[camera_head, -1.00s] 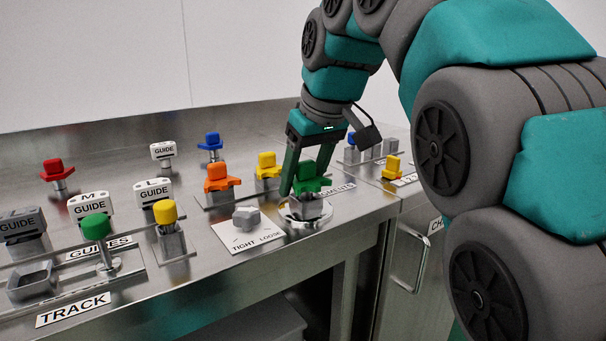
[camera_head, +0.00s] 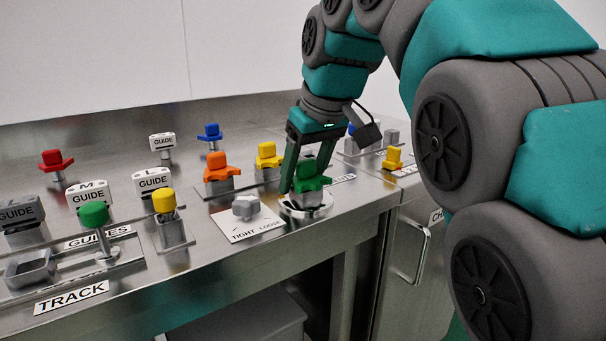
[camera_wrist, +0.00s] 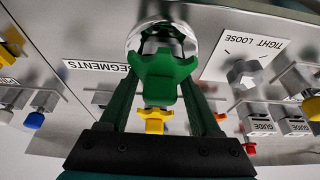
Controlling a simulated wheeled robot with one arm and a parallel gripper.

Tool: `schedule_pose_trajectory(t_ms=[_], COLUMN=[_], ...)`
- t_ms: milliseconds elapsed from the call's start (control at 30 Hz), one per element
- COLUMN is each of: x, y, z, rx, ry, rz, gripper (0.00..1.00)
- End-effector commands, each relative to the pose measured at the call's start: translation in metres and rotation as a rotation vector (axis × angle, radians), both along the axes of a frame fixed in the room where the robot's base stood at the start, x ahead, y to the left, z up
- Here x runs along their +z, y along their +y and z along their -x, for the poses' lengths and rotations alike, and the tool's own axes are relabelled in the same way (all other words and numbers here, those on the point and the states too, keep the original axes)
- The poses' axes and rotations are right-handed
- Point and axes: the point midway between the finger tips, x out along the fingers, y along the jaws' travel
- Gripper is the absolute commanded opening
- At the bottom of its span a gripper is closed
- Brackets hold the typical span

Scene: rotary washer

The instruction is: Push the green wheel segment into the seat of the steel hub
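The green wheel segment (camera_head: 312,178) stands at the steel hub (camera_head: 305,207) near the bench's front edge, its winged part outward. In the wrist view the green segment (camera_wrist: 163,78) covers part of the round hub (camera_wrist: 160,30). My gripper (camera_head: 307,172) points down at it. In the wrist view the gripper's two fingers (camera_wrist: 164,88) are spread apart, one on each side of the segment's handle, with small gaps showing beside the handle. The fingertips are partly hidden by the segment's wings. How deep the segment sits in the seat is hidden.
A grey knob (camera_head: 246,207) on the TIGHT/LOOSE plate is just left of the hub. Orange (camera_head: 217,168) and yellow (camera_head: 268,157) segments stand behind it. GUIDE blocks and a green-topped post (camera_head: 94,215) are at left. A yellow piece (camera_head: 393,157) is at right.

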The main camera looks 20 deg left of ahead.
Motion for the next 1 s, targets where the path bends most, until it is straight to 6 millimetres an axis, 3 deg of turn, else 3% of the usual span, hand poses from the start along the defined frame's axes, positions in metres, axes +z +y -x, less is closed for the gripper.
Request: schedule_pose_trajectory(t_ms=[33, 267, 667, 1000], x=[0.000, 0.000, 0.004, 0.033], y=[0.000, 0.000, -0.001, -0.009], z=[0.000, 0.000, 0.000, 0.007], rx=[0.000, 0.000, 0.000, 0.001], ry=[0.000, 0.000, -0.002, -0.002], rz=[0.000, 0.000, -0.001, -0.001], gripper=[0.71, 0.96, 0.96, 0.96])
